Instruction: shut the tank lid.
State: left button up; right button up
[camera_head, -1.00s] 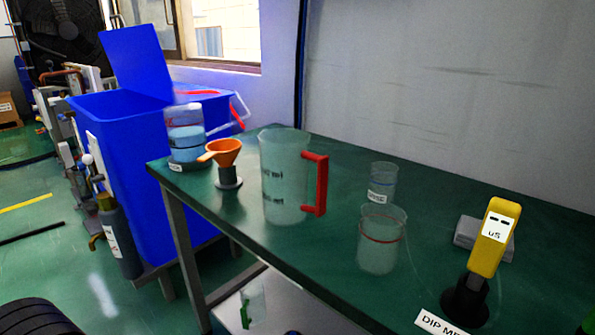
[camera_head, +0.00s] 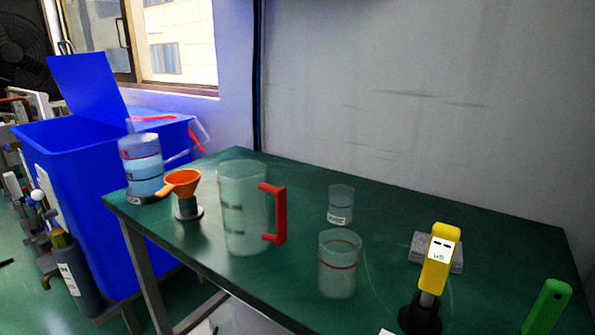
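A large blue tank (camera_head: 85,205) stands at the left, beyond the left end of the green table. Its blue lid (camera_head: 88,88) is raised and tilted up at the back, so the tank's top is open on that side. The right part of the tank's top is covered, with a red hose-like piece (camera_head: 152,118) lying over it. Part of the tank is hidden behind the table and a bottle. Neither of my grippers is in view.
On the green table (camera_head: 385,225) stand a blue-filled bottle (camera_head: 142,160), an orange funnel (camera_head: 181,184), a red-handled jug (camera_head: 240,205), two clear beakers, a yellow meter (camera_head: 440,258) and a green object (camera_head: 547,305). A dark bottle (camera_head: 75,265) stands by the tank's front.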

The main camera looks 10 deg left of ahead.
aim_at(87, 83)
jog(key=j+u, duration=0.9)
jog(key=i+j+u, duration=0.2)
jog(key=j+u, duration=0.25)
jog(key=i+z, duration=0.15)
jog(key=z, duration=0.55)
